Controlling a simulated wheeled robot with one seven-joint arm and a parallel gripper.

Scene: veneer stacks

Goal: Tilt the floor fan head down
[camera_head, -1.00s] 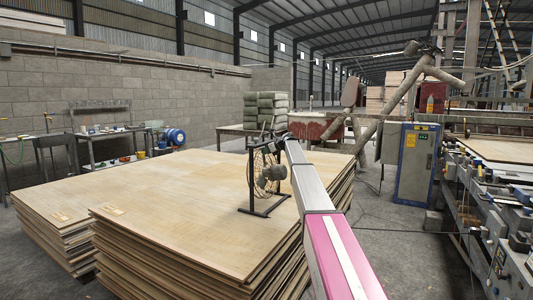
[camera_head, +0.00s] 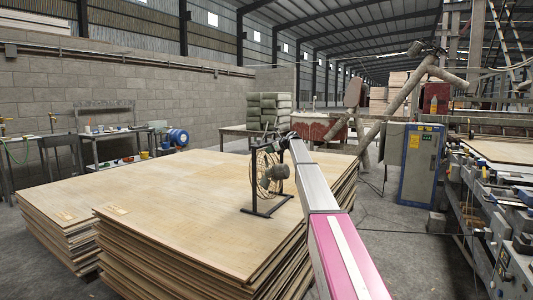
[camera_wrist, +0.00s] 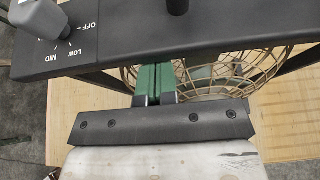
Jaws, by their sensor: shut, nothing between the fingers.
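The floor fan (camera_head: 266,182) stands on the veneer stack, with a dark frame and feet and a round wire cage. In the wrist view its tan wire cage (camera_wrist: 215,75) lies beyond the fingers. A black housing (camera_wrist: 130,38) with OFF, LOW and MID marks and a grey knob (camera_wrist: 42,17) crosses the top. My gripper (camera_wrist: 155,68) has green fingers closed together and holds nothing. Its tips reach the near edge of the black housing; I cannot tell whether they touch. In the head view my arm ends at the fan's top, and the fingertips are hard to make out.
Veneer stacks (camera_head: 160,220) fill the foreground. A blue-grey cabinet (camera_head: 420,165) and machinery (camera_head: 495,200) stand to the right. A workbench (camera_head: 115,132) and a block wall (camera_head: 100,85) are at the left. Bare floor (camera_head: 385,230) shows right of the stack.

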